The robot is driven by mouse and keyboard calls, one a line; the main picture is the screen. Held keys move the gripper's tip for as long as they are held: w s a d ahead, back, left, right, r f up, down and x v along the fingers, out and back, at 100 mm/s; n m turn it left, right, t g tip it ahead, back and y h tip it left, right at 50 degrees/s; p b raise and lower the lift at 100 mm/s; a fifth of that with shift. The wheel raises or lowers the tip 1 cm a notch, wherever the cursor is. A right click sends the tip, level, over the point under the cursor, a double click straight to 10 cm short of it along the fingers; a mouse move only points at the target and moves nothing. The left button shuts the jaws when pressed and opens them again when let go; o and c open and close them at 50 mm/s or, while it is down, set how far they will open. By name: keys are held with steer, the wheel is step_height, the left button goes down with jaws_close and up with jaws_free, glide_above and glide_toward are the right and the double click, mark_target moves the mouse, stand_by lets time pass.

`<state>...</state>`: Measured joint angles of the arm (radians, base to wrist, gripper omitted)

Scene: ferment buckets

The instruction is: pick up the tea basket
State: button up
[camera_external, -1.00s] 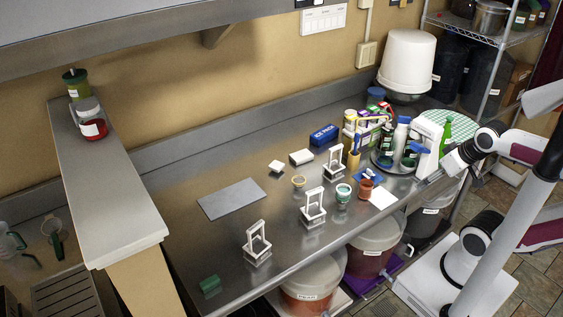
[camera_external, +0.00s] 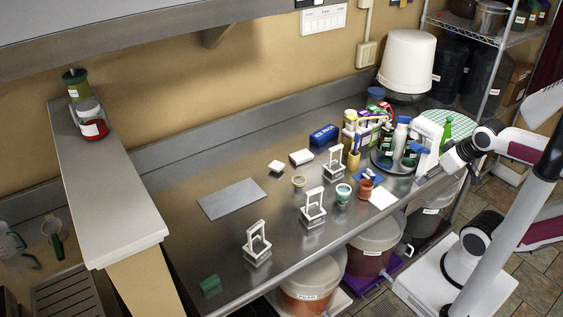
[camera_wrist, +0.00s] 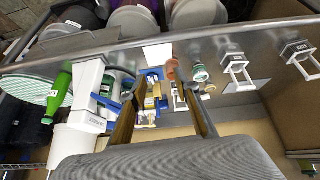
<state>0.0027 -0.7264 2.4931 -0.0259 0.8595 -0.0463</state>
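No thing in view is plainly marked as the tea basket. Three white open-framed holders with tall handles stand on the steel counter, at the front (camera_external: 257,246), in the middle (camera_external: 313,208) and farther back (camera_external: 333,163). A small yellowish ring-shaped thing (camera_external: 298,181) lies among them; I cannot tell whether it is a basket. A green-and-white cup (camera_external: 343,193) stands right of the middle holder, also seen in the wrist view (camera_wrist: 200,73). My gripper (camera_wrist: 163,92) is open, with nothing seen between its fingers. It is at the counter's right end, apart from the holders.
A reddish-brown pot (camera_external: 366,187) stands beside the cup. Bottles and a white appliance (camera_external: 429,135) crowd the right end, near my gripper. A blue box (camera_external: 324,134) is toward the wall. A grey mat (camera_external: 232,198) lies left, with bare counter around it. Buckets (camera_external: 312,283) stand below.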

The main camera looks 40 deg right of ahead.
mark_target(323, 189)
steer(key=w+r+n+t+y, duration=0.25)
steer(key=w+n+t, duration=0.35)
steer(key=w+n, duration=2.05)
steer(key=w+a+f+n+g+y, duration=0.1)
steer(key=w+a+f+n+y, duration=0.25)
steer(key=a+n, duration=0.2)
steer(key=w+a+f+n+y, duration=0.3)
steer(key=w+a+n, duration=0.1)
steer(key=a+n, duration=0.15)
steer(key=shift+s+a+f+n+g+y, duration=1)
steer(key=shift+s+a+n+g+y, duration=0.5)
steer(key=shift+s+n, duration=0.7)
steer(key=shift+s+a+f+n+g+y, duration=0.95)
steer(key=shift+s+a+n+g+y, duration=0.65)
steer(key=shift+n, duration=1.05)
steer(key=shift+s+a+f+n+g+y, duration=1)
steer(key=shift+s+a+n+g+y, duration=0.4)
steer(key=shift+s+n, duration=0.85)
steer(key=shift+w, duration=0.15)
